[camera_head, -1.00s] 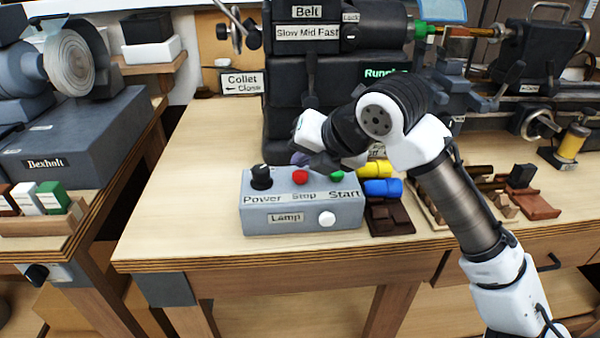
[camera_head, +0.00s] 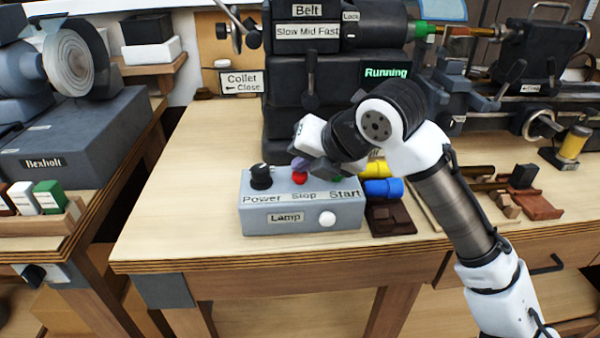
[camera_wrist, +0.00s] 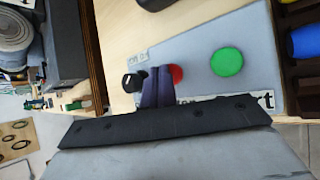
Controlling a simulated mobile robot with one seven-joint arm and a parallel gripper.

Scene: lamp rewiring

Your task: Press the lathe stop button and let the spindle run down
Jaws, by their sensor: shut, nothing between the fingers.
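The grey control box (camera_head: 270,217) stands near the bench's front edge. On its top are a black Power knob (camera_head: 261,177), the red Stop button (camera_head: 299,178) and a green Start button, mostly hidden by my gripper in the head view but clear in the wrist view (camera_wrist: 227,62). My gripper (camera_head: 300,163) is shut and empty. Its purple fingertips are just behind and above the red button. In the wrist view the fingers (camera_wrist: 157,88) partly cover the red button (camera_wrist: 176,74); I cannot tell whether they touch it. The lathe's display (camera_head: 386,73) reads "Running" in green.
A white button (camera_head: 327,218) marked Lamp is on the box's front. Yellow and blue pieces (camera_head: 383,187) and a dark brown tray (camera_head: 390,218) lie close to its right. The lathe (camera_head: 290,120) stands behind. The bench left of the box is clear.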

